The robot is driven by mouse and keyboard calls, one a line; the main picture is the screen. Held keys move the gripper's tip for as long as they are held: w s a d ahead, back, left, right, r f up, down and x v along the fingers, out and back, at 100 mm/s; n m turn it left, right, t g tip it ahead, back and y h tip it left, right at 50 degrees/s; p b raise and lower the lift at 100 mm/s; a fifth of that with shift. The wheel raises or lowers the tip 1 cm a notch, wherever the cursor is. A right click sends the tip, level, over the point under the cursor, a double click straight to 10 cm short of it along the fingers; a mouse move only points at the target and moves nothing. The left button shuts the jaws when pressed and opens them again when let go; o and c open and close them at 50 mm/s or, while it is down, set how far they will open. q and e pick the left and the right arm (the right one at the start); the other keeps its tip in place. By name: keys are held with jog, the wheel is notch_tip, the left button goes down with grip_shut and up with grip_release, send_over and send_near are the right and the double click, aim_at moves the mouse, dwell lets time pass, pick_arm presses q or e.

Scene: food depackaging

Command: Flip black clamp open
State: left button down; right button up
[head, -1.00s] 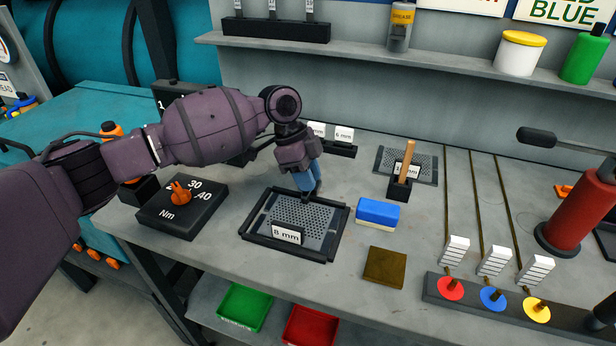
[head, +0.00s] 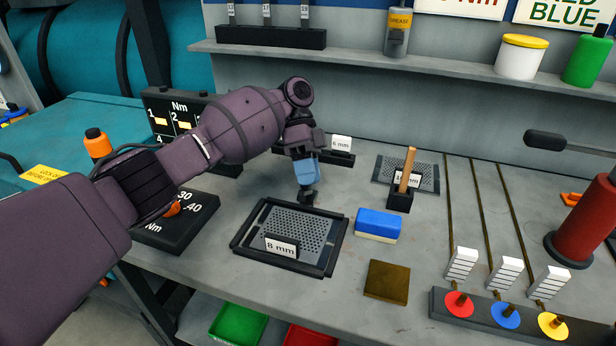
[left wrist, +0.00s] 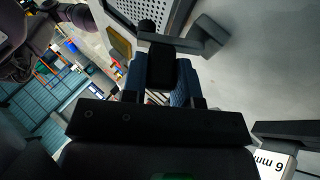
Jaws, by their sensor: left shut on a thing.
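My left gripper (head: 306,180), with blue fingers, points down at the far side of the black-framed perforated plate (head: 265,252). It is shut on a small black part of what looks like the black clamp (head: 307,198), just behind the frame's far edge. In the left wrist view, a dark piece sits between the blue fingers (left wrist: 162,75). A black bar with a block-like end (left wrist: 207,35) lies just beyond them, beside the perforated plate (left wrist: 120,10). How the clamp meets the frame is partly hidden. My right gripper is out of view.
An "8 mm" label (head: 282,246) stands on the plate. A blue sponge (head: 378,223) and a brown square (head: 386,282) lie to the right. A wooden-handled tool (head: 407,170) stands in a black holder behind. A dial box (head: 175,228) is at left, near my arm.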

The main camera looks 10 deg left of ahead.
pick_arm(q)
jog(key=shift+r, duration=0.1)
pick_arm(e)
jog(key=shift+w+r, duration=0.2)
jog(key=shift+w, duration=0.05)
pick_arm(q)
jog(key=c, duration=1.1)
grip_release()
jog(key=shift+o, duration=1.1)
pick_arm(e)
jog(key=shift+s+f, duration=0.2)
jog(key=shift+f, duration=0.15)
pick_arm(q)
jog(key=shift+w, duration=0.1)
jog(key=b+v, duration=0.2)
jog(key=v, duration=0.8)
jog(key=shift+w+r, duration=0.25)
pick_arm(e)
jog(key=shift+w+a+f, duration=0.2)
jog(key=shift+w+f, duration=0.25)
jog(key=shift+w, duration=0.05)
